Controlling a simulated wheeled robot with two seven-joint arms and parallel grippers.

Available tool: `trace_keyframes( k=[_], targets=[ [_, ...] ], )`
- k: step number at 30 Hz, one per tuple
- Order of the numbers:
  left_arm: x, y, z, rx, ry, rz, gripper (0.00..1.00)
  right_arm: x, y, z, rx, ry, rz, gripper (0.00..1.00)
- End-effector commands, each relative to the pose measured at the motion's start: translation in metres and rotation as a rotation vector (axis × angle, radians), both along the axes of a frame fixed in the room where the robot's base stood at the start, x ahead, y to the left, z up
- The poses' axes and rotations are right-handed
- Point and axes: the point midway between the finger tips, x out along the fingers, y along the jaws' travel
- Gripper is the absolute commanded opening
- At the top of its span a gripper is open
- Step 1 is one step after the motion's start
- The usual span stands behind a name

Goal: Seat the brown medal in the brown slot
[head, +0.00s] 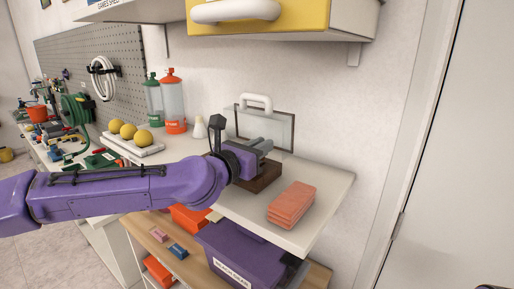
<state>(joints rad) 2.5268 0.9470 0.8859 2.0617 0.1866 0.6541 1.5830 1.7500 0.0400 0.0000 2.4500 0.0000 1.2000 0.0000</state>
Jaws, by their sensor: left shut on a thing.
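My left gripper (266,147) reaches in from the left over the white shelf top. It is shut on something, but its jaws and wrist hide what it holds. I cannot make out the brown medal. A dark brown block (268,178) lies on the shelf top just below the gripper, partly covered by it. I cannot tell whether the gripper or its load touches this block, and no slot shows clearly. My right gripper is not in view.
Stacked orange-pink slabs (292,204) lie near the shelf's right front. A clear framed panel (266,128) stands behind the gripper. Red-topped (173,103) and green-topped (153,103) bottles and yellow balls (128,131) stand left. A purple bin (238,257) sits below. A yellow drawer (260,17) hangs above.

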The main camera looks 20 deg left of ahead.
Motion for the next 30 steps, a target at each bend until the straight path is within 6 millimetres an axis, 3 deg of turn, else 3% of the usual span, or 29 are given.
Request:
trace_keyframes(
  k=[4,19,20,21,22,30],
  targets=[
    [0.0,-0.001,-0.005,0.002,0.01,-0.002,0.0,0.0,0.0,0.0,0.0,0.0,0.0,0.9],
    [0.0,-0.001,0.008,0.002,0.008,-0.002,0.0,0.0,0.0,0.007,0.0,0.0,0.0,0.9],
    [0.0,-0.001,0.008,0.001,0.007,-0.002,0.25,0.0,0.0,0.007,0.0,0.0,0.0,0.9],
    [0.0,-0.001,0.008,0.001,0.007,-0.002,0.38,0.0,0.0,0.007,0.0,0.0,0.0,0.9],
    [0.0,-0.001,0.008,0.001,0.007,-0.002,0.45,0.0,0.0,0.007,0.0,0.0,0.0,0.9],
    [-0.001,0.0,0.008,0.001,0.007,-0.001,0.45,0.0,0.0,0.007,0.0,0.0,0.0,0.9]
  ],
)
